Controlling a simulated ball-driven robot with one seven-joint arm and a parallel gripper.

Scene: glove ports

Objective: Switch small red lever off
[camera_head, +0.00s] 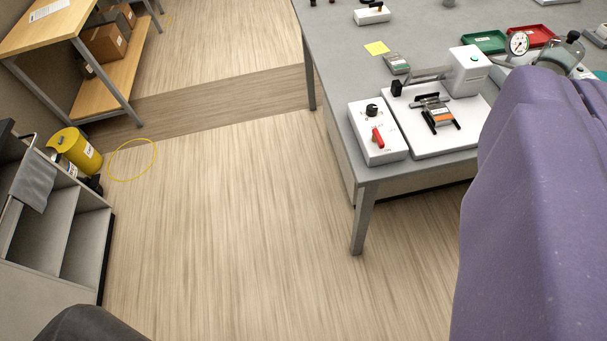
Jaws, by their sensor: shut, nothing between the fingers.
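The small red lever (378,138) sits on the front part of a white control box (380,155) at the near left corner of the grey table. It leans slightly in the picture; I cannot tell which position counts as off. A black knob (372,110) is on the same box, behind the lever. My gripper is not in view, so nothing of it shows near the lever.
A white device with a lever arm (470,70) stands beside the box on the grey table (335,50). A yellow bin (75,150) and grey shelving (55,235) stand at left. The right side is blocked from view.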

